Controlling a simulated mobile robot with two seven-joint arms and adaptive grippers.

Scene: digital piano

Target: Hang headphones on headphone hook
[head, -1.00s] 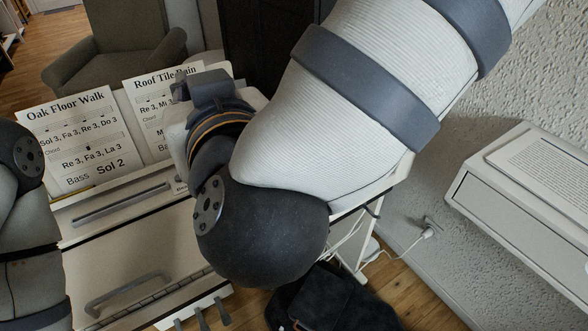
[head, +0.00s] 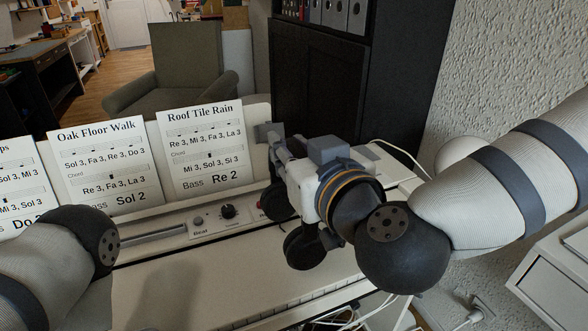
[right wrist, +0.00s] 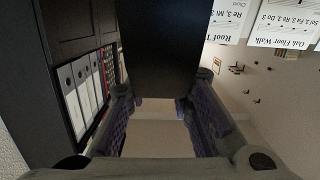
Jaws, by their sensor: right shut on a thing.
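The black headphones show in the head view as two round ear cups (head: 304,247), hanging beside my right wrist above the right part of the piano. My right gripper (head: 272,138) points left over the top of the piano and is shut on the headphones; my wrist hides most of the headband. In the right wrist view a broad dark piece, seemingly the headband (right wrist: 158,45), lies between the two fingers (right wrist: 160,108). I cannot make out the headphone hook in either view. My left gripper is out of view; only part of its arm shows at the lower left.
The digital piano (head: 190,275) spans the front, with upright music sheets (head: 200,150) and a knob panel (head: 228,212). A black cabinet (head: 320,95) stands behind, an armchair (head: 190,65) at the back. A textured wall (head: 500,60) and white drawer unit (head: 560,270) are at the right.

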